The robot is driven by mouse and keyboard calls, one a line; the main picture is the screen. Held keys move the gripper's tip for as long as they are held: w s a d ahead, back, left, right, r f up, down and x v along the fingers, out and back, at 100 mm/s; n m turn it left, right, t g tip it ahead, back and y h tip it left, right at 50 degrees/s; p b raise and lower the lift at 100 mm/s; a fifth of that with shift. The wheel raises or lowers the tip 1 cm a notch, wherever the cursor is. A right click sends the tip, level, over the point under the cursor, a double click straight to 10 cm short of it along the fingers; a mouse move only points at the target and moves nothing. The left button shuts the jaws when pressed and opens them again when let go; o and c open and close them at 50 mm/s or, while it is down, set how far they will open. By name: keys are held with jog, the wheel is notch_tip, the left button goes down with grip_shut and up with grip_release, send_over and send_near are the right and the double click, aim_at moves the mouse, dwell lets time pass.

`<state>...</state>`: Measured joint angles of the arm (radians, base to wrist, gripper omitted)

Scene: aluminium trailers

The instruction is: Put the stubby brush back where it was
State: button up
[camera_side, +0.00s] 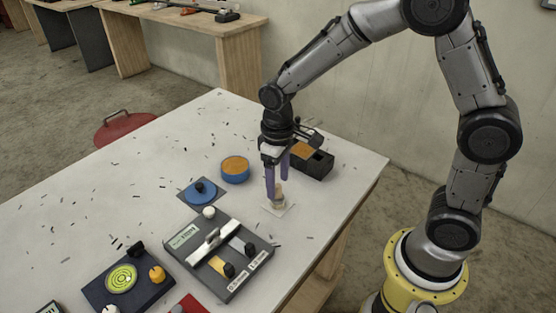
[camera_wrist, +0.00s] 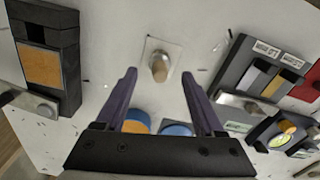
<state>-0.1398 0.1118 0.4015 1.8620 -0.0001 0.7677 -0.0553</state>
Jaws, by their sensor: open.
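The stubby brush appears to be the short tan, wood-coloured piece (camera_side: 278,198) standing upright on a small white square (camera_side: 289,210) on the table. In the wrist view, the brush (camera_wrist: 159,67) shows end-on on the pale square (camera_wrist: 176,49), ahead of and between the fingertips. My gripper (camera_side: 276,186) points down at the brush with purple fingers. In the wrist view, my gripper (camera_wrist: 158,75) is open, with a clear gap on both sides of the brush. Any contact is hard to judge in the side view, where a finger partly covers the brush.
A black box with an orange panel (camera_wrist: 40,66) stands behind my gripper. A blue round tub with an orange top (camera_side: 235,169) and a blue knobbed disc (camera_side: 200,192) are to the left. A grey slider panel (camera_side: 218,254) lies in front. Dark scraps litter the table.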

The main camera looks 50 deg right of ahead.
aim_at(278, 185)
notch_tip(278, 185, up, 7)
jog(key=shift+f, duration=0.15)
jog(key=shift+s+d+r, duration=0.1)
jog(key=shift+s+r, duration=0.1)
jog(key=shift+r, duration=0.3)
jog(key=s+d+r+m+t, duration=0.1)
jog(key=s+d+r+t, duration=0.1)
jog(key=s, duration=0.7)
jog(key=s+d+r+m+t, duration=0.1)
jog(key=s+d+r+t, duration=0.1)
jog(key=s+r, duration=0.3)
jog(key=s+t, duration=0.1)
jog(key=s, duration=0.3)
jog(key=shift+s+d+r+t, duration=0.2)
jog(key=shift+s+d+t, duration=0.1)
jog(key=shift+s+d, duration=0.1)
